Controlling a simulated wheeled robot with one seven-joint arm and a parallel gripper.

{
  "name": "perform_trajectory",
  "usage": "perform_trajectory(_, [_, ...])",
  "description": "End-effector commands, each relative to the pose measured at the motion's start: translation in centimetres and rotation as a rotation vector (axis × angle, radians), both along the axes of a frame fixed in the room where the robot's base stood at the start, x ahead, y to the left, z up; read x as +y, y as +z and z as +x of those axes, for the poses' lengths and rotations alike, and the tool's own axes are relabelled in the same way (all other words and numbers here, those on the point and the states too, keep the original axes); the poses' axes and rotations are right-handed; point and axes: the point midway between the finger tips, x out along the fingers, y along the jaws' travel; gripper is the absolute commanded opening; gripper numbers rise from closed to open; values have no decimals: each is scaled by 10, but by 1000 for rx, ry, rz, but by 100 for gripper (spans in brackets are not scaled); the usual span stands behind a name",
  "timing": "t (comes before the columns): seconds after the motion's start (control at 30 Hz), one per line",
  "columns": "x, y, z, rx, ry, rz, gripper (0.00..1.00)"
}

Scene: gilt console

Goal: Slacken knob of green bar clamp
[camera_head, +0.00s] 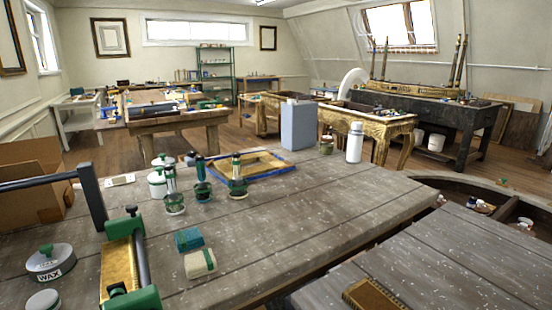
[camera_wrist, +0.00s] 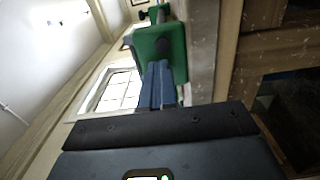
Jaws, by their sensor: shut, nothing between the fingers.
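The green bar clamp lies at the lower left of the bench in the head view, with a green end block (camera_head: 125,222) at its far end and another green block (camera_head: 135,299) at the bottom edge. A dark bar joins them beside a gilt wooden piece (camera_head: 117,268). A small dark knob-like part (camera_head: 131,210) tops the far block. In the wrist view, my gripper (camera_wrist: 160,66) is shut and empty, its blue-grey fingers pointing at a green clamp block (camera_wrist: 162,45). I cannot tell whether the tips touch it. I cannot make out my fingers in the head view.
A wax tin (camera_head: 51,263) stands left of the clamp. To its right are a teal block (camera_head: 188,240) and a pale block (camera_head: 200,264). Jars with brushes (camera_head: 203,190) and a gilt frame (camera_head: 262,163) stand farther back. The bench's right half is mostly clear.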

Motion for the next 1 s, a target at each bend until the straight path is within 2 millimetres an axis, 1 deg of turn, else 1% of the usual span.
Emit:
perform_trajectory(0.03, [3,4,-3,-3,10,3,0])
perform_trajectory(0.6, [4,20,-3,-5,13,4,0])
perform_trajectory(1.0, [6,26,-5,-2,14,4,0])
